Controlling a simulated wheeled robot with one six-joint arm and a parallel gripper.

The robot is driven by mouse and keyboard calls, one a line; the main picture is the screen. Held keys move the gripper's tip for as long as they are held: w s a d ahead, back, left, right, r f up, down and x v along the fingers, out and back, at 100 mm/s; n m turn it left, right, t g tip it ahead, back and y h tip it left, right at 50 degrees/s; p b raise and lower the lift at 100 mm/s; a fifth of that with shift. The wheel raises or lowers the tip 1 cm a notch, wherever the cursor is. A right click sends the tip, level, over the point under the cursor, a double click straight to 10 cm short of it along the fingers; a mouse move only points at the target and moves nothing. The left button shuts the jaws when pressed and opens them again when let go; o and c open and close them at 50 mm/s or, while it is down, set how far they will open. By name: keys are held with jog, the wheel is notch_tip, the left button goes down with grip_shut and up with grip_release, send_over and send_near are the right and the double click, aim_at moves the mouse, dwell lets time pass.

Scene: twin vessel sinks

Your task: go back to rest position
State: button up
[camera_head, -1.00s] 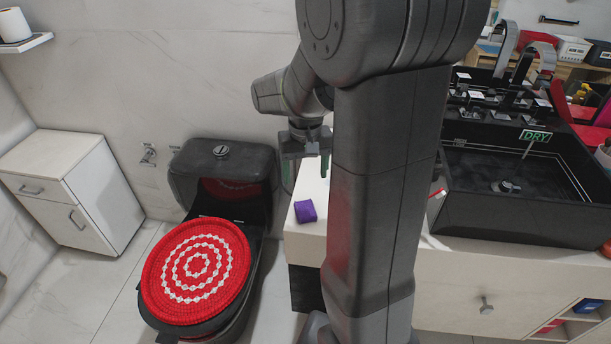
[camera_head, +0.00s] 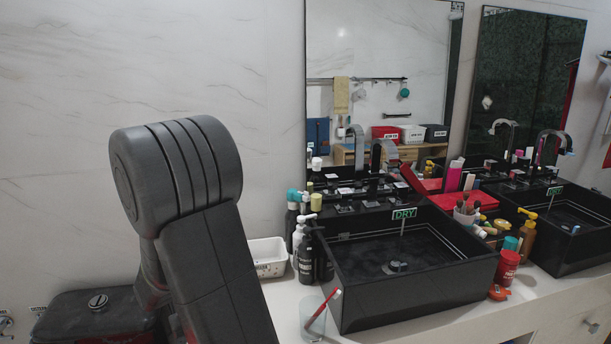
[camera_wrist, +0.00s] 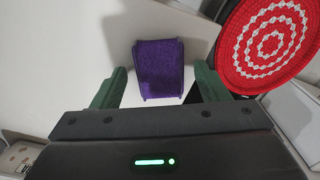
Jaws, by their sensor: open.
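My gripper (camera_wrist: 160,90) shows in the wrist view with its two green fingers spread apart; it is open and empty. A purple block-like item (camera_wrist: 160,68), perhaps a sponge, lies on the white counter (camera_wrist: 75,50) beyond the fingers and shows between them. It is apart from both fingers. In the head view my arm's dark links fill the lower left, and my gripper and the purple item are hidden there.
A black sink (camera_head: 425,290) marked DRY stands right of my arm, with a second black sink (camera_head: 585,255) farther right. Bottles (camera_head: 306,245), a white basket (camera_head: 268,258) and a cup with a toothbrush (camera_head: 313,318) crowd its left side. A red round toilet cover (camera_wrist: 268,42) is nearby.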

jog(key=shift+r+p, duration=0.4)
jog(key=shift+r, duration=1.4)
